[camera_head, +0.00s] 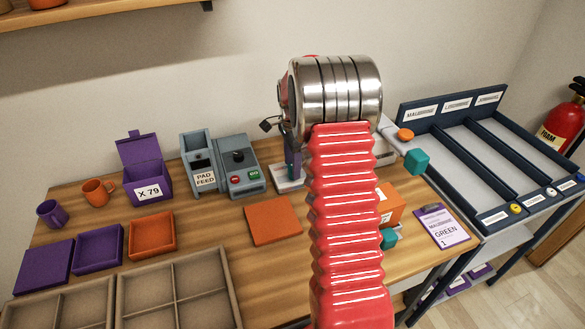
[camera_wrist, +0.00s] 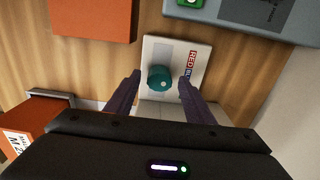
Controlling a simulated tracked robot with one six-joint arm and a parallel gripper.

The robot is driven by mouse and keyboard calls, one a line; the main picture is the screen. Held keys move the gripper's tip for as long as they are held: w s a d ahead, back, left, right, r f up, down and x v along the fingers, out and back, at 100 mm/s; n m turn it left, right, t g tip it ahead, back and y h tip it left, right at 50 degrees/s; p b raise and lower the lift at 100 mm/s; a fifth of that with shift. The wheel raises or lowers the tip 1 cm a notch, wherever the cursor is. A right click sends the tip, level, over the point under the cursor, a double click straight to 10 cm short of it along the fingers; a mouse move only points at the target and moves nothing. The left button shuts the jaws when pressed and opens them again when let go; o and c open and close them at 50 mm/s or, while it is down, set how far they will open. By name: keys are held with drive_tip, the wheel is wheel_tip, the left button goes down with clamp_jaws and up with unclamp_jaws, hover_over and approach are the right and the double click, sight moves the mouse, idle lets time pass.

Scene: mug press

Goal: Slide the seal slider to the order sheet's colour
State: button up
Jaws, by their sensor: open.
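The seal slider shows in the wrist view as a round teal knob (camera_wrist: 160,78) on a white plate (camera_wrist: 160,48). A red "RED" label and part of a blue label show along the plate's right side; my right finger hides the rest. My gripper (camera_wrist: 159,77) is open, with one purple finger on each side of the knob. I cannot tell whether the fingers touch it. In the head view my arm hides the knob, and a purple finger (camera_head: 293,163) stands over the white plate (camera_head: 287,187). The order sheet (camera_head: 441,228) is on a purple clipboard at right and reads "GREEN".
A grey pad feed machine (camera_head: 236,166) with red and green buttons stands left of the plate. An orange tile (camera_head: 274,222) lies in front. An orange box (camera_head: 392,205) and a teal block (camera_head: 417,162) are to the right. Mugs and trays fill the left.

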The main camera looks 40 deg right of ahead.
drive_tip(key=shift+f, duration=0.95)
clamp_jaws()
